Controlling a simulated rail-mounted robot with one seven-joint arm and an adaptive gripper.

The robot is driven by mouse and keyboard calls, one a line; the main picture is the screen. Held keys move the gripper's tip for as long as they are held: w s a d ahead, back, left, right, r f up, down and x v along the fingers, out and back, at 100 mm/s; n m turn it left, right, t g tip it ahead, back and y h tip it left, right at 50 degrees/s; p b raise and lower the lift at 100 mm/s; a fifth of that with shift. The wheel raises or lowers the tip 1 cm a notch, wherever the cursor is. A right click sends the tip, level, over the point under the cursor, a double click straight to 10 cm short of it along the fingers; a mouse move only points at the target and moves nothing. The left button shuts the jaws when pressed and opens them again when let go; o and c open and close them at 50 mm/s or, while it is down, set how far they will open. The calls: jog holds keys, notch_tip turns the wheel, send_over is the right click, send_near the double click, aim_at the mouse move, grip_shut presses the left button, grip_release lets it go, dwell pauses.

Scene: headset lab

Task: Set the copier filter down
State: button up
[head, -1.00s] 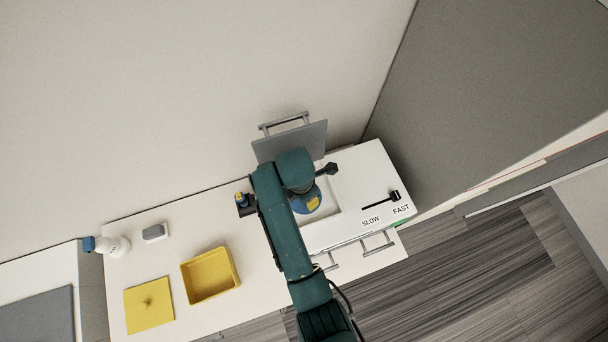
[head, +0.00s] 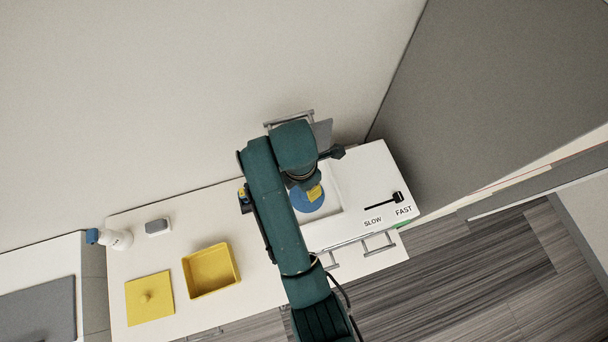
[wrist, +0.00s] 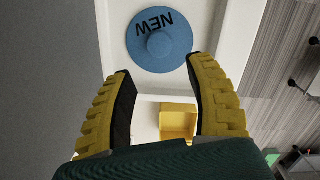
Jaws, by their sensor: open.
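The copier filter is a blue disc with a round knob and the word NEW (wrist: 160,42). It lies in the pale square recess of the white copier (head: 352,168). In the head view the filter (head: 303,204) is partly covered by my arm and gripper. My gripper (wrist: 158,64) is open and empty. In the wrist view the disc lies beyond the two yellow ribbed fingertips, with its knob clear of them. In the head view one yellow finger of my gripper (head: 314,193) shows over the disc.
A grey raised lid (head: 323,133) stands behind the recess. A SLOW/FAST slider (head: 397,198) is at the copier's right. Left on the counter are a yellow tray (head: 236,262), a yellow knobbed lid (head: 135,306), a grey-white block (head: 157,226) and a spray bottle (head: 121,240).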

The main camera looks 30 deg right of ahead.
jog(key=shift+a+r, duration=0.1)
jog(key=shift+r, duration=1.25)
